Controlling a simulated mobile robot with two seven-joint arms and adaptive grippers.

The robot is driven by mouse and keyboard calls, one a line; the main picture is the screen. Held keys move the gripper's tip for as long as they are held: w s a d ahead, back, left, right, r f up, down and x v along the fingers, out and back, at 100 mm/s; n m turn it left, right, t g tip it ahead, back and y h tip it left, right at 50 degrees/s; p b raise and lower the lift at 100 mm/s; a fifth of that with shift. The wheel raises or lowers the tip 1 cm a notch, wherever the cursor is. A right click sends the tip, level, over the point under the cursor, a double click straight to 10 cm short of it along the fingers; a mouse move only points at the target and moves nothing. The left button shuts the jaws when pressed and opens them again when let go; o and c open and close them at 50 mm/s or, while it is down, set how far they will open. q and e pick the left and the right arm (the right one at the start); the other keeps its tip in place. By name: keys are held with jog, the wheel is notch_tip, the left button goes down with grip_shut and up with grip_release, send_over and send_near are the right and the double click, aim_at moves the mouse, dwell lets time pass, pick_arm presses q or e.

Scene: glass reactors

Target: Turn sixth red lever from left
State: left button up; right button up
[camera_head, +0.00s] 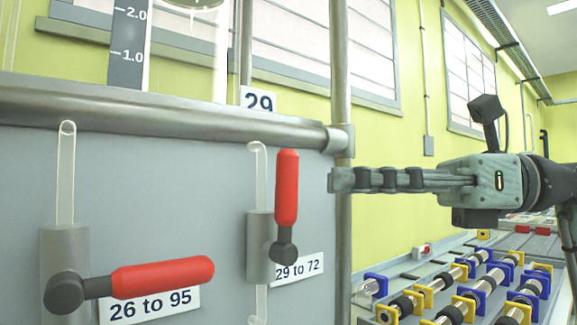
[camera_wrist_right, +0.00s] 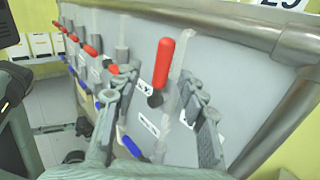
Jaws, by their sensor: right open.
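An upright red lever (camera_head: 287,188) is at the right end of the grey panel, on the valve labelled "29 to 72". Another red lever (camera_head: 165,275) lies nearly horizontal on the valve labelled "26 to 95". My right gripper (camera_head: 336,180) is to the right of the upright lever, its fingers pointing left, and appears apart from it. In the right wrist view my right gripper (camera_wrist_right: 157,82) is open, with an upright red lever (camera_wrist_right: 163,62) seen between its fingers. More red levers (camera_wrist_right: 90,50) run off to the left there. My left gripper is not in view.
A metal rail (camera_head: 170,110) and an upright post (camera_head: 341,90) frame the panel near my right gripper. Blue levers (camera_wrist_right: 128,142) are low on the panel. A rack of tubes with blue and yellow holders (camera_head: 465,285) is at lower right.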

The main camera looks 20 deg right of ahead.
aim_at(287, 212)
jog(key=p+x, duration=0.2)
jog(key=x, duration=0.4)
jog(key=shift+w+r, duration=0.2)
jog(key=shift+w, duration=0.05)
jog(key=shift+w+a, duration=0.25)
jog(key=shift+a, duration=0.25)
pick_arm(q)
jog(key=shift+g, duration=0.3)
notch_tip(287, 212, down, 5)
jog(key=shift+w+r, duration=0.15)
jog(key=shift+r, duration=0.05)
pick_arm(e)
grip_shut()
